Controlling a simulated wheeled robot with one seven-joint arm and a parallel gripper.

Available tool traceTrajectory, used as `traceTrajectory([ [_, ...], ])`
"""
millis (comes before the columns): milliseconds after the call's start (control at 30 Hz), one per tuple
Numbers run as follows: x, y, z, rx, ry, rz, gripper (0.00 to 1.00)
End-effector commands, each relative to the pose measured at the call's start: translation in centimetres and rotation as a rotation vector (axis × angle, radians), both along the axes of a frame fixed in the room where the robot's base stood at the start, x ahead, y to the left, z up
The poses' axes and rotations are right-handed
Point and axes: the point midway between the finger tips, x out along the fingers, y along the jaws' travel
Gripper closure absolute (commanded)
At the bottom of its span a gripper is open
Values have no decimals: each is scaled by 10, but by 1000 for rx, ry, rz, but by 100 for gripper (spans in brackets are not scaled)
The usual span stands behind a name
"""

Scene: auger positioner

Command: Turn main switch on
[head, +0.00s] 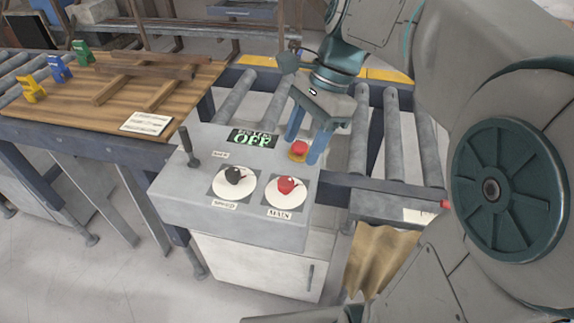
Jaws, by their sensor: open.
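The red main switch (287,186) is a knob on a round white dial at the right front of the grey control box (180,200), above a label that reads MAIN. A dark speed knob (235,175) sits on a similar dial to its left. The display (252,138) behind them reads OFF in green. My gripper (305,147) reaches down from the upper right with its blue fingers apart. The fingers are behind the main switch in the picture, close to the red button (299,148) on its yellow base. I cannot tell whether they touch the button.
A black lever (188,147) stands at the box's left. A wooden board (110,85) with planks, a paper sheet (146,123) and coloured clamps (58,68) lies at the left. Roller conveyors (395,130) run behind and right. A white cabinet (255,262) stands below the box.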

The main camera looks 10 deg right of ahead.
Motion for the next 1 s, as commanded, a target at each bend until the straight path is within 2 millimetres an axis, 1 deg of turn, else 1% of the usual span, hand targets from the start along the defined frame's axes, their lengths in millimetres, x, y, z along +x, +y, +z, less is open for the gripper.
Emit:
traceTrajectory([
  [33,-3,4,-11,0,4,2,48],
  [200,-8,16,-44,-1,3,2,48],
  [300,-11,21,-58,-1,1,2,48],
  [400,-12,26,-69,-1,1,2,48],
  [567,-14,29,-77,-1,0,2,48],
  [833,-14,29,-78,-1,-2,2,48],
  [867,-14,29,-78,-1,-2,2,56],
  [900,-14,29,-78,-1,-2,2,67],
  [1000,-14,29,-78,-1,-2,2,93],
])
